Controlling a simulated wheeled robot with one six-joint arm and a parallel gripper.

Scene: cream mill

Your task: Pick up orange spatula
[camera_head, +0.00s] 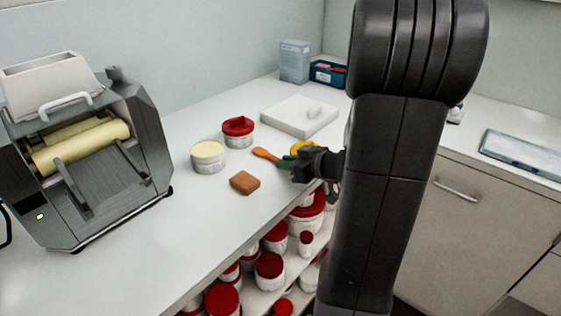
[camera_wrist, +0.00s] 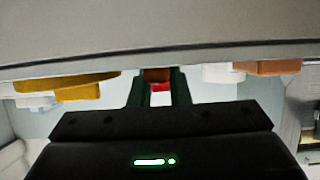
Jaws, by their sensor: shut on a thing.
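The orange spatula (camera_head: 265,154) lies at the counter's right part, its orange end pointing left toward the jars. My gripper (camera_head: 286,160) is at its right end, low over the counter near the front edge, with green fingers shut on it. In the wrist view, an orange-brown piece of the spatula (camera_wrist: 158,74) shows between the two fingers (camera_wrist: 160,90). The rest of the spatula is hidden by the fingers. I cannot tell whether it is clear of the counter.
A yellow thing (camera_head: 300,146) is just behind my gripper. A white slab (camera_head: 299,117) lies farther back. A roller mill (camera_head: 85,150) fills the left.

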